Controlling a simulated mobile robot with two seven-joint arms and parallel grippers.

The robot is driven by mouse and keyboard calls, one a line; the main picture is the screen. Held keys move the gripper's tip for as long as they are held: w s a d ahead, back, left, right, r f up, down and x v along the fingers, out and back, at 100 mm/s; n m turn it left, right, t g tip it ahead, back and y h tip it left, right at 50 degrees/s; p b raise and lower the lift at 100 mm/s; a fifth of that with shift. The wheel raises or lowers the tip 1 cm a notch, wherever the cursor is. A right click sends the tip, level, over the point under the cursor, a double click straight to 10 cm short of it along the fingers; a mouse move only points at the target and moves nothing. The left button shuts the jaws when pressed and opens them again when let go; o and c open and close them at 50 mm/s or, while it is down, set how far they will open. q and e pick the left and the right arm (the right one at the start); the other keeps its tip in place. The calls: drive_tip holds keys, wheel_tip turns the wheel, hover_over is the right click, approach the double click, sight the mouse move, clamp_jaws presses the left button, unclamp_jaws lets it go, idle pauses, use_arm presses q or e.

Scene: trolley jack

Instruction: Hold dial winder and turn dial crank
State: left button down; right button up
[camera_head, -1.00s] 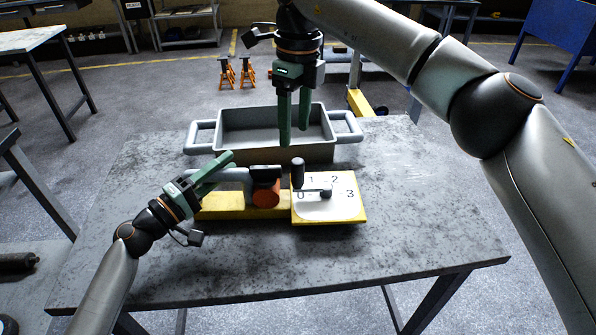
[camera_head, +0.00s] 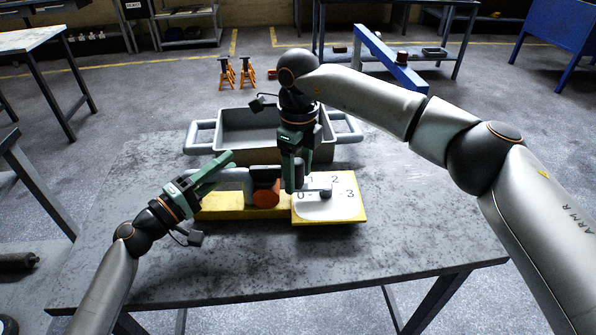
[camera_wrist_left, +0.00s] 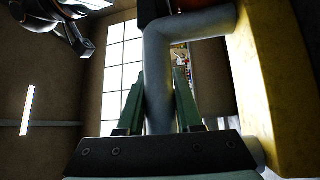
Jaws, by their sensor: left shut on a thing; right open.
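The dial winder lies on the table, with a yellow base (camera_head: 235,205), a grey bent handle (camera_head: 238,175) and an orange-red disc (camera_head: 265,191). My left gripper (camera_head: 222,172) is shut on the grey handle; the left wrist view shows the grey tube (camera_wrist_left: 160,75) between its fingers. A white dial plate (camera_head: 335,209) with numbers sits at the winder's right end. The dial crank (camera_head: 326,191) has its dark hub near the "3". My right gripper (camera_head: 294,187) is open, pointing down at the crank's upright grip, which its fingers mostly hide.
A grey bin (camera_head: 229,143) with side handles stands behind the winder. The front of the table (camera_head: 220,265) is clear. Two orange jack stands (camera_head: 237,73) are on the floor beyond. A blue beam (camera_head: 390,60) lies near a back bench.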

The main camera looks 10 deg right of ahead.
clamp_jaws()
idle(0.5)
idle(0.9)
